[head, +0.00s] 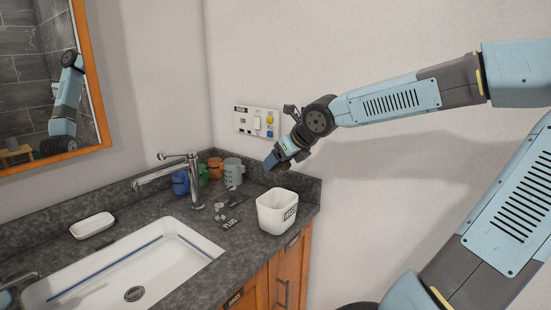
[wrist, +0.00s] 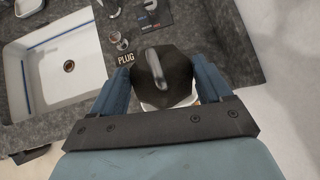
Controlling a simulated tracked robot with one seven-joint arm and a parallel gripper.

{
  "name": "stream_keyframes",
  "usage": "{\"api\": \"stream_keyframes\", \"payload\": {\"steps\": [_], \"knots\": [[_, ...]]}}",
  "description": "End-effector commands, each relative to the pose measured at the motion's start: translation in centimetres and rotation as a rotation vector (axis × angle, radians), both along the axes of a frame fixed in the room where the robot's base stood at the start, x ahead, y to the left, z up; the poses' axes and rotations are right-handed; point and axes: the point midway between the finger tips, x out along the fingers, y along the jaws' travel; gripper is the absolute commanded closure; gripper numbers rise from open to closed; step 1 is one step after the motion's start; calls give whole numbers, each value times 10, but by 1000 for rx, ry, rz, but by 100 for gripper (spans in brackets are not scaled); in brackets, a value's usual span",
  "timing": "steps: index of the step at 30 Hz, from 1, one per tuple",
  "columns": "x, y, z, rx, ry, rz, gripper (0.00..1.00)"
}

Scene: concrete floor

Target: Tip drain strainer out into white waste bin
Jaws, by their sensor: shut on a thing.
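My gripper (head: 275,161) is at the end of the arm, above the white waste bin (head: 278,214), tilted down to the left. In the wrist view my gripper (wrist: 164,88) is shut on a dark, many-sided piece with a grey bar, which I take to be the drain strainer (wrist: 180,72). The strainer cannot be made out clearly in the head view. The bin's inside is mostly hidden.
The white sink (head: 185,245) with its tap (head: 193,180) lies left of the bin. Several mugs (head: 233,172) stand behind. A small metal piece (head: 220,211) lies near the PLUG label (head: 231,224). A socket panel (head: 257,121) is on the wall behind the gripper.

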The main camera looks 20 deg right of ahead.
Motion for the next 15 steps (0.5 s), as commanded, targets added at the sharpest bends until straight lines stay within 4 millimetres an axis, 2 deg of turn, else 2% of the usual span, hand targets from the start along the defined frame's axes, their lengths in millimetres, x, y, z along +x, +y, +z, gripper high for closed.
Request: {"api": "stream_keyframes", "payload": {"steps": [15], "knots": [[2, 6, -4, -289, 69, -1, 66]]}}
